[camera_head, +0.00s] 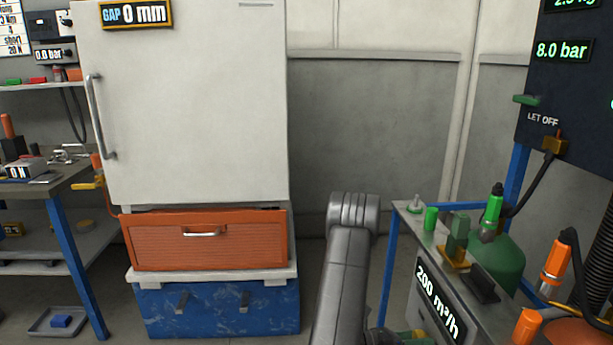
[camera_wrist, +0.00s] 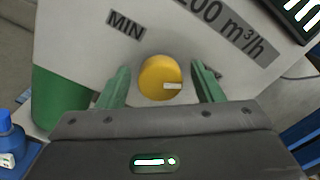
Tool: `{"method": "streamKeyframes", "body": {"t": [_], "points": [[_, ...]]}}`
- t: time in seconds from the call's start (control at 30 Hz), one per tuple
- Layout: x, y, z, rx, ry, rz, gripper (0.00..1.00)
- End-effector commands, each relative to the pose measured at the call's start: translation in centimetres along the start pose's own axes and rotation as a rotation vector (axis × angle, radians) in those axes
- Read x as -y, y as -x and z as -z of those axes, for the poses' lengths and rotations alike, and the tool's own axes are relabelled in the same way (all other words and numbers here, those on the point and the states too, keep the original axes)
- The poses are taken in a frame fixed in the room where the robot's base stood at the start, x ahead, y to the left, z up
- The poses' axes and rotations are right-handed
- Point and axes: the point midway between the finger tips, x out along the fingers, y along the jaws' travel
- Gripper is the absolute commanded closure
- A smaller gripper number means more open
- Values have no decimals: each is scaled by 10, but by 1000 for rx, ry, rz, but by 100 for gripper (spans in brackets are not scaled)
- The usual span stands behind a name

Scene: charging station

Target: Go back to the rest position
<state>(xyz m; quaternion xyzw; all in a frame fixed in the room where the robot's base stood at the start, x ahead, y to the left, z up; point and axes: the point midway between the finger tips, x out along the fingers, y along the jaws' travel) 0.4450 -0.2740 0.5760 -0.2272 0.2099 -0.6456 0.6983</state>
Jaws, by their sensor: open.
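My gripper (camera_wrist: 162,90) is open in the wrist view, with its two green fingers apart. A round yellow knob (camera_wrist: 160,72) with a pale mark on its right side shows between the fingertips. I cannot tell whether the fingers touch it. The knob is on a light panel (camera_wrist: 75,45) with a "MIN" label on the left and a "200 m³/h" display (camera_wrist: 230,25) above. In the head view my arm reaches up at the lower middle, and my gripper is mostly hidden low beside the cart.
The cart (camera_head: 410,222) at right carries green and orange fittings and a "200 m³/h" display. A white cabinet (camera_head: 190,110) stands above an orange drawer (camera_head: 210,255) and a blue chest (camera_head: 210,312). A workbench (camera_head: 60,185) is at left. Grey wall (camera_head: 370,130) lies behind.

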Motion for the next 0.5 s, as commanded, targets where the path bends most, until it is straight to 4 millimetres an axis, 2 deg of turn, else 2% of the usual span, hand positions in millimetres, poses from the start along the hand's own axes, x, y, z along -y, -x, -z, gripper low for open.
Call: {"method": "streamKeyframes", "body": {"t": [0.2, 0.5], "points": [[1, 0, -2, -1, 173, 0, 40], [0, 0, 0, 0, 276, 0, 40]]}}
